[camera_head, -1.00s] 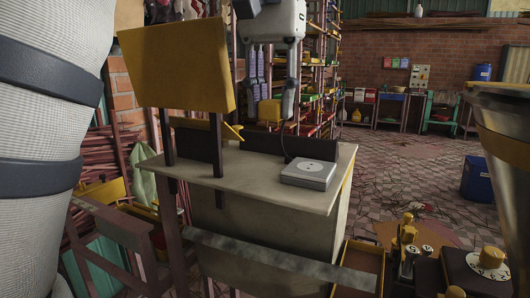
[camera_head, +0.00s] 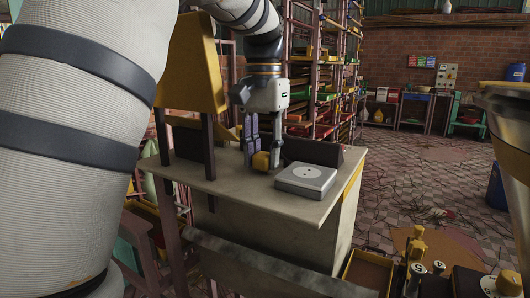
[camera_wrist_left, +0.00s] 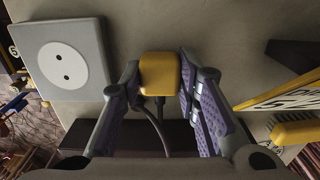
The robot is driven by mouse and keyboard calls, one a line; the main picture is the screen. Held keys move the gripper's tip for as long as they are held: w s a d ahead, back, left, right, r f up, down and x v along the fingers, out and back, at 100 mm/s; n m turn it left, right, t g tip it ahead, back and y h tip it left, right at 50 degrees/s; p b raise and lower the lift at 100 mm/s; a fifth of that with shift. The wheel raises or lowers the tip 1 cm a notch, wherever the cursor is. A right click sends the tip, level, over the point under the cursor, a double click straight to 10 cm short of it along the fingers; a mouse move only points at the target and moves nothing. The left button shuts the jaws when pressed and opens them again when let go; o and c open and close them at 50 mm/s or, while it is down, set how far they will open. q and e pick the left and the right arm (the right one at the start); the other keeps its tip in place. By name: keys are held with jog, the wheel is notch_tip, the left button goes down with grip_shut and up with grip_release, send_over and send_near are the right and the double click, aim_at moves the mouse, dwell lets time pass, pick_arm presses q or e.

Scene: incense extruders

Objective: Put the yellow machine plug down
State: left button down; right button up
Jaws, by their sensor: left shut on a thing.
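The yellow machine plug (camera_head: 261,161) is between the fingers of my left gripper (camera_head: 263,155), low over the worktop (camera_head: 240,190). In the left wrist view the plug (camera_wrist_left: 160,73) sits between both fingertips of my left gripper (camera_wrist_left: 158,70), which is shut on it. A dark cable runs back from the plug. Whether the plug touches the worktop is hard to tell. The grey socket box (camera_head: 305,178) lies to the plug's right on the worktop; its round two-hole socket (camera_wrist_left: 62,65) faces the left wrist camera and is empty. My right gripper is not in view.
A yellow panel (camera_head: 190,65) on dark posts stands at the worktop's left. A dark upright plate (camera_head: 312,151) stands behind the socket box. The worktop's front part is clear. A control console with yellow knobs (camera_head: 417,250) is at the lower right.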

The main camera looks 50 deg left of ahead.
aim_at(265, 154)
pick_arm(q)
jog(key=shift+s+d+f, duration=0.1)
jog(key=shift+d+f, duration=0.05)
jog(key=shift+f, duration=0.05)
jog(key=shift+f, duration=0.1)
jog(key=shift+f, duration=0.2)
jog(key=c, duration=1.2)
grip_release()
jog(key=shift+r, duration=0.15)
notch_tip(265, 154, up, 13)
jog(key=shift+b, duration=0.3)
